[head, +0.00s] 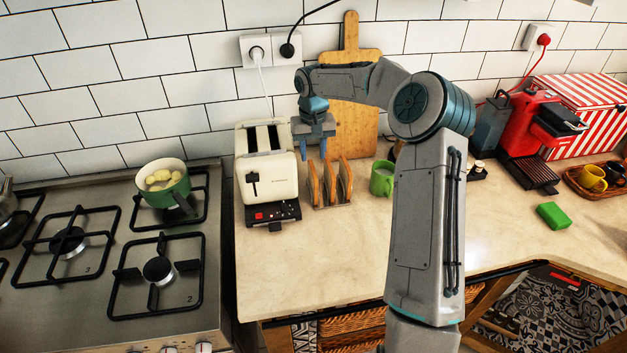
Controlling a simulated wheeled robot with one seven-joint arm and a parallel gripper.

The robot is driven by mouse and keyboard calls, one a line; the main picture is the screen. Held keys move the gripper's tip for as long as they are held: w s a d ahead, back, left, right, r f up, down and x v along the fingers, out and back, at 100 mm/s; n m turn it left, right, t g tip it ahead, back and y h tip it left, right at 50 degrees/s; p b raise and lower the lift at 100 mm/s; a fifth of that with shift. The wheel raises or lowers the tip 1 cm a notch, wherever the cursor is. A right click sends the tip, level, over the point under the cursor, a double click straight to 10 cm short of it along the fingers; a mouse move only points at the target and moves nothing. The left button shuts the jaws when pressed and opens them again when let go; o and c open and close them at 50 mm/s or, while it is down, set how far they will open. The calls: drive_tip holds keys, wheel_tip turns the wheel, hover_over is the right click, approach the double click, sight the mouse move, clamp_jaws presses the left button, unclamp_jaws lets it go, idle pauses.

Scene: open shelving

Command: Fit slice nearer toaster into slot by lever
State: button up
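The cream toaster (266,175) stands on the counter beside the stove, with two dark slots (263,139) in its top. Its black lever (253,184) is on the front face, above a dark panel with red buttons. Brown bread slices stand upright in a rack just right of the toaster; the slice nearest the toaster (314,184) is at the rack's left end. My gripper (315,154) points down above the back of the rack, right of the toaster's top. Its two blue fingers are apart with nothing visible between them. Both slots look empty.
A green mug (382,179) stands right of the rack. A wooden board (350,100) leans on the wall behind my gripper. A green pot (164,183) is on the stove to the left. The counter in front of the rack is clear.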

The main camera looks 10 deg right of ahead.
sight(313, 168)
drive_tip(key=shift+w+f+p, duration=0.1)
drive_tip(key=shift+f+p, duration=0.6)
drive_tip(key=shift+f, duration=1.55)
clamp_jaws()
drive_tip(key=shift+r, duration=0.1)
